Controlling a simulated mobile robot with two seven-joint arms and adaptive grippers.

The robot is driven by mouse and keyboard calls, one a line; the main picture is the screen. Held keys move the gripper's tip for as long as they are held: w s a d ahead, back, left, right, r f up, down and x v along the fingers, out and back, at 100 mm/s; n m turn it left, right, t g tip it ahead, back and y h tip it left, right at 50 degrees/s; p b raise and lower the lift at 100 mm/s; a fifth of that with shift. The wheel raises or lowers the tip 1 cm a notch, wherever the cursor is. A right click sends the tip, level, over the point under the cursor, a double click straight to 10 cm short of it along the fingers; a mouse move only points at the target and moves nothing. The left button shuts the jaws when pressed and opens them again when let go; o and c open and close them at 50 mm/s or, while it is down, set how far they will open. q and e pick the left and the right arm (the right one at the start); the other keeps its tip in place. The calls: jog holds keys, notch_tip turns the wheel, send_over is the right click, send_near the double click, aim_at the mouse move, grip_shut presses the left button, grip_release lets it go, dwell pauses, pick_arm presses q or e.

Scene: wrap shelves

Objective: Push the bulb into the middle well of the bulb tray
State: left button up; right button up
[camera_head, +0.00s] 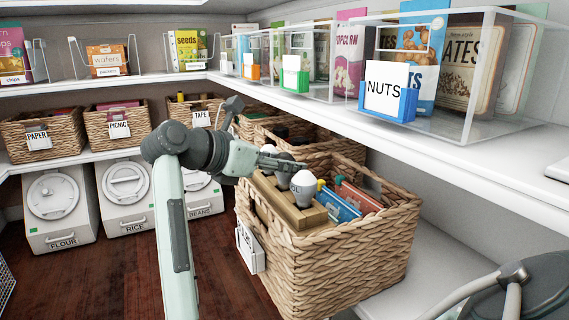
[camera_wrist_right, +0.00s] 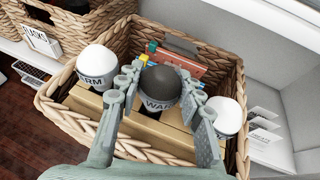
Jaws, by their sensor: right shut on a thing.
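The bulb (camera_wrist_right: 160,88), with a dark grey dome and a white band of partly hidden lettering, is between the fingers of my right gripper (camera_wrist_right: 162,95). My right gripper (camera_head: 272,163) is shut on it over the bulb tray. The light brown bulb tray (camera_wrist_right: 90,100) lies in a wicker basket and also shows in the head view (camera_head: 308,217). The held bulb is over the tray's middle; its base and the middle well are hidden, so I cannot tell how deep it sits. A white bulb (camera_wrist_right: 98,65) and another white bulb (camera_wrist_right: 226,115) stand on either side. My left gripper is not in view.
The wicker basket (camera_head: 340,253) has a raised rim around the tray. Blue and red packets (camera_head: 338,204) lie beside the tray. More baskets stand behind. A shelf with clear bins and a NUTS label (camera_head: 387,90) overhangs at the right.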

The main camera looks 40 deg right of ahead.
jog(key=shift+f+b, duration=0.3)
jog(key=shift+f, duration=0.1)
jog(key=o, duration=1.1)
jog(key=shift+r, duration=0.1)
jog(key=v, duration=1.2)
jog(key=shift+s, duration=0.1)
jog(key=shift+a, duration=0.1)
